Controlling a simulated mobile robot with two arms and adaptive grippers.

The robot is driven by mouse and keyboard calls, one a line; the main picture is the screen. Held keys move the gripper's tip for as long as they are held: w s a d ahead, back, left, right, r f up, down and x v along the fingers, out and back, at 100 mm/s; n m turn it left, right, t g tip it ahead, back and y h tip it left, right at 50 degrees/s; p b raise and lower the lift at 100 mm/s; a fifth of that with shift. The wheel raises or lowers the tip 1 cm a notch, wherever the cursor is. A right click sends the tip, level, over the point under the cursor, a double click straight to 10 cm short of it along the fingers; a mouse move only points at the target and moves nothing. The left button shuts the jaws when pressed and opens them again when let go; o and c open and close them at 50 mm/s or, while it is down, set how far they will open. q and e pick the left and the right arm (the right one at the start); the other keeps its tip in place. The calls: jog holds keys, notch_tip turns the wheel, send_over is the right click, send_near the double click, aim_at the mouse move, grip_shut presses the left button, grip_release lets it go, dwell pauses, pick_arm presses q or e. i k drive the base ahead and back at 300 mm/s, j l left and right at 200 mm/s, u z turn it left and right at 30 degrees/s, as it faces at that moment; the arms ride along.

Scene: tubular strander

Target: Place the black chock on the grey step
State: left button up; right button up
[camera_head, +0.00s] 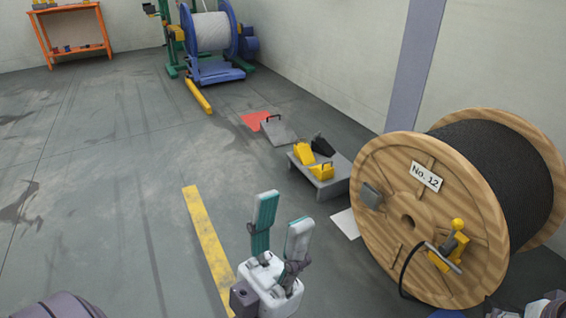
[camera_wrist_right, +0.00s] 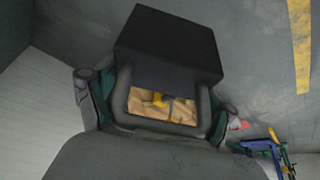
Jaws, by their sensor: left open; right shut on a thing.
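My right gripper (camera_wrist_right: 158,105) is shut on a black block with a handle loop, which looks like the black chock (camera_wrist_right: 168,45). In the head view the right gripper is not clearly seen. The grey step (camera_head: 324,188) stands low on the floor left of the big wooden reel. On it sit a yellow chock (camera_head: 303,153), another yellow chock with a handle (camera_head: 322,171), and a dark wedge-shaped piece (camera_head: 322,146) at the back. My left gripper (camera_head: 280,230) is open and empty over the floor, in front of the step.
The wooden reel (camera_head: 400,255) with black cable stands close to the step's right. A grey plate with a handle (camera_head: 280,130) lies behind the step near a red floor patch (camera_head: 256,120). A blue spool stand (camera_head: 213,70) is farther back.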

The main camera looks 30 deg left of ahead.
aim_at(341, 166)
jog(key=i+j+u, duration=0.1)
jog(key=u, duration=0.35)
jog(key=i+j+u, duration=0.1)
jog(key=u, duration=0.4)
jog(key=i+u, duration=0.1)
jog(key=u, duration=0.35)
jog(key=i+u, duration=0.15)
jog(key=u, duration=0.35)
jog(key=i+l, duration=0.15)
jog(key=i, duration=0.4)
jog(key=i+l, duration=0.2)
jog(key=i, duration=0.3)
jog(key=i+l, duration=0.15)
jog(key=i, duration=0.4)
jog(key=i+l+z, duration=0.1)
jog(key=i, duration=0.45)
jog(key=i+z, duration=0.35)
jog(key=i, duration=0.2)
jog(key=i+j+z, duration=0.15)
jog(key=i+z, duration=0.2)
jog(key=i, duration=0.15)
jog(key=i+l+z, duration=0.1)
jog(key=z, duration=0.35)
jog(key=i+z, duration=0.5)
jog(key=z, duration=0.35)
jog(key=i+j+z, duration=0.15)
jog(key=z, duration=1)
